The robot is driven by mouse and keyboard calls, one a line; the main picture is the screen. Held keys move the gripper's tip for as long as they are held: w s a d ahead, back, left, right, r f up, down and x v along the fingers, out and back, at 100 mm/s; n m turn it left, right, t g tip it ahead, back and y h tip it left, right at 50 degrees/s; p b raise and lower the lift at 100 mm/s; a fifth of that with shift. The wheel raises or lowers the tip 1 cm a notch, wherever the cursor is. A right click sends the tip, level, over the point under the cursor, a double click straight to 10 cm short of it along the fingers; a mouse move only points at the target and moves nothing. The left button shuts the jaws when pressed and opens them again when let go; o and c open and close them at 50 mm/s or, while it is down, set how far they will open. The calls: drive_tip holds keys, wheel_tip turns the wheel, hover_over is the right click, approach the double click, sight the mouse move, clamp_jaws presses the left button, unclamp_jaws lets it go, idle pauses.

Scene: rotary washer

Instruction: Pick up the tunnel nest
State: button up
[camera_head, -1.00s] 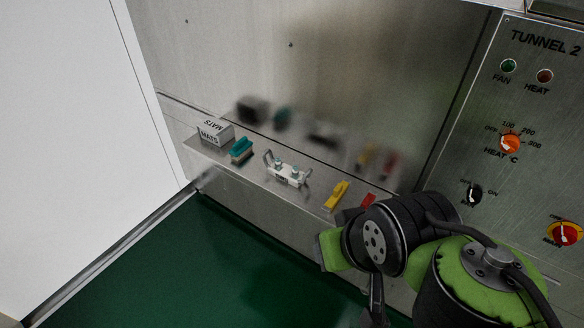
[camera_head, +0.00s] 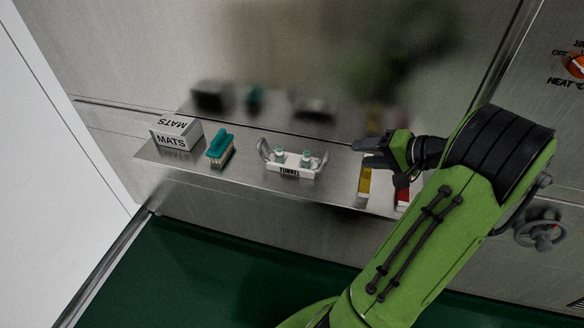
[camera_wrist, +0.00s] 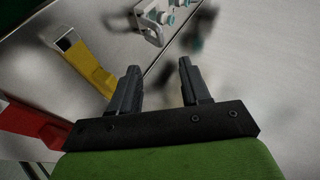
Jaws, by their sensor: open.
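The tunnel nest (camera_head: 291,166) is a white holder labelled TUNNEL with a grey handle at each end and teal-topped pegs. It stands on the metal shelf, left of my gripper in the head view. In the wrist view the tunnel nest (camera_wrist: 150,24) shows at the top, beyond the fingertips and cut off by the frame edge. My gripper (camera_head: 362,153) is above the shelf, over the yellow and red items, apart from the nest. In the wrist view my gripper (camera_wrist: 159,68) has its two dark fingers spread, with nothing between them.
On the metal shelf (camera_head: 232,176) are a MATS box (camera_head: 172,138) and a teal brush (camera_head: 220,149) at left. A yellow item (camera_head: 365,182) and a red item (camera_head: 402,197) lie under my gripper. The steel wall (camera_head: 290,60) behind reflects them.

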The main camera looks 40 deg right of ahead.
drive_tip(key=b+x, duration=0.3)
drive_tip(key=x, duration=0.7)
drive_tip(key=shift+a, duration=0.15)
drive_tip(key=shift+s, duration=0.15)
drive_tip(key=shift+c, duration=0.5)
clamp_jaws()
